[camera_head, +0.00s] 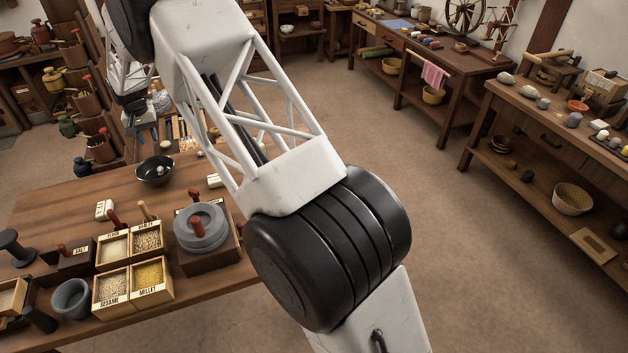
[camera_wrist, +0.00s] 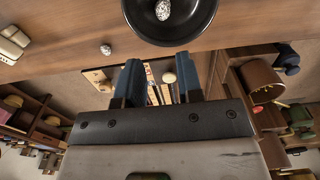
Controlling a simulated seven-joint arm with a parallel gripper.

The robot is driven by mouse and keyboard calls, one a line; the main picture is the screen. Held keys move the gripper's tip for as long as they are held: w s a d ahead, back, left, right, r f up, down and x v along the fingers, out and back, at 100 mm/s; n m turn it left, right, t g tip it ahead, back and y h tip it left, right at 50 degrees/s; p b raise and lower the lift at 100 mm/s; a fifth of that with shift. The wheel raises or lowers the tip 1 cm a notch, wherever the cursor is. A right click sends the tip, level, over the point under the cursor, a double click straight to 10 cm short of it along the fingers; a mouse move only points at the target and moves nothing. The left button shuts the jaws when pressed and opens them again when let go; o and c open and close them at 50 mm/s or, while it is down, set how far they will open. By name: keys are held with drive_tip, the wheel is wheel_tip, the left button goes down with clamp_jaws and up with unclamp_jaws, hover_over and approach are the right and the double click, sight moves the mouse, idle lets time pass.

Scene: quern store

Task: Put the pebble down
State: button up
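A pale, dark-speckled pebble (camera_wrist: 162,10) lies inside a black bowl (camera_wrist: 185,38). In the head view the same pebble (camera_head: 161,170) shows in the bowl (camera_head: 147,178) near the back of the table. My gripper (camera_wrist: 160,76) is open, its two blue fingers apart with nothing held between them. It is beside the bowl, clear of the pebble. A pale round thing (camera_wrist: 169,77) shows in the gap, seemingly behind the fingers.
A smaller speckled stone (camera_wrist: 106,50) lies on the table beside the bowl, with white blocks (camera_wrist: 12,41) farther left. The head view shows grain boxes (camera_head: 132,268), a grey quern (camera_head: 201,228) and a grey mortar (camera_head: 71,298) nearer me.

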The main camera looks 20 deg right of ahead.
drive_tip(key=s+d+r+t, duration=0.1)
drive_tip(key=s+d+r, duration=2.25)
drive_tip(key=s, duration=0.25)
drive_tip(key=s+d+r, duration=0.1)
drive_tip(key=s+d, duration=0.2)
drive_tip(key=s, duration=0.4)
drive_tip(key=s+d+r+t, duration=0.1)
drive_tip(key=s+d, duration=0.1)
drive_tip(key=s, duration=0.5)
drive_tip(key=s+d+r, duration=0.1)
drive_tip(key=s+d, duration=0.2)
drive_tip(key=s, duration=0.3)
drive_tip(key=s+d+f, duration=0.2)
drive_tip(key=s, duration=0.7)
drive_tip(key=s+d+f, duration=0.2)
drive_tip(key=s+f, duration=0.1)
drive_tip(key=s, duration=0.6)
drive_tip(key=shift+t, duration=0.3)
